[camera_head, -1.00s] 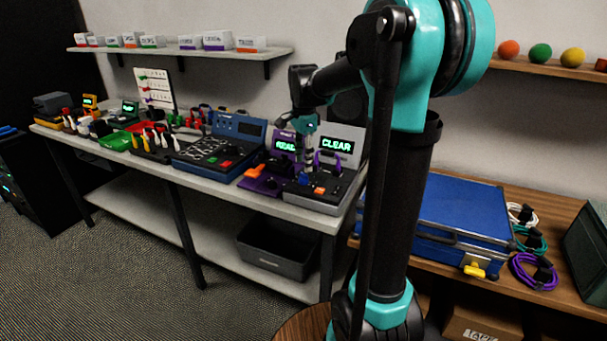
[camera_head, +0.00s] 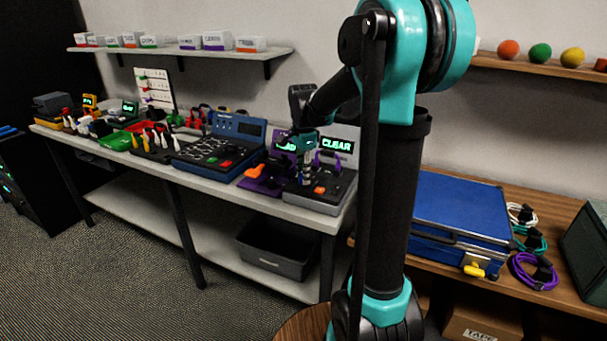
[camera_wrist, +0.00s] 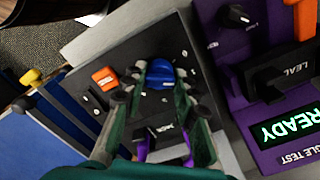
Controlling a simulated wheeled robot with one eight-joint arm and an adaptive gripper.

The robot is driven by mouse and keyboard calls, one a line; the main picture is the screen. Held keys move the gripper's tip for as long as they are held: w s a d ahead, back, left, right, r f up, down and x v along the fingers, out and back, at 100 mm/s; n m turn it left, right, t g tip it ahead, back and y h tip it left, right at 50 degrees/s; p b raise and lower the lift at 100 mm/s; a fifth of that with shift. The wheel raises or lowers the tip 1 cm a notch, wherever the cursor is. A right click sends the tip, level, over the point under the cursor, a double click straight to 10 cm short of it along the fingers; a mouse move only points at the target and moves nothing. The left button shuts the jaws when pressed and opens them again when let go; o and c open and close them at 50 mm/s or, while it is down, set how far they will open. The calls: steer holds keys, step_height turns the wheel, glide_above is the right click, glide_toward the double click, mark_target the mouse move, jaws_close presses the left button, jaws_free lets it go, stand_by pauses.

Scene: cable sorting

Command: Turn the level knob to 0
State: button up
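The black-and-grey box with the CLEAR screen (camera_head: 337,146) stands at the right end of the grey bench. Its dark top panel also fills the middle of the wrist view (camera_wrist: 115,60). On it a rounded blue knob (camera_wrist: 160,73) has small marks around it; I cannot read its setting. My gripper (camera_head: 306,182) points down over this box. In the wrist view my gripper's (camera_wrist: 160,82) two fingers stand apart, with the blue knob between the tips. I cannot tell whether either fingertip touches it. The fingers and wrist hide part of the panel.
An orange button (camera_wrist: 105,78) lies left of the knob on the same panel. A purple tester (camera_wrist: 240,80) with a READY screen, a black knob (camera_wrist: 236,15) and a black handle stands close on the right. A blue case (camera_head: 462,208) lies on the wooden table.

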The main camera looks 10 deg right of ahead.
jaws_close()
steer(key=n, duration=0.4)
steer(key=shift+n, duration=1.9)
steer(key=o, duration=0.8)
jaws_free()
steer(key=shift+r, duration=0.1)
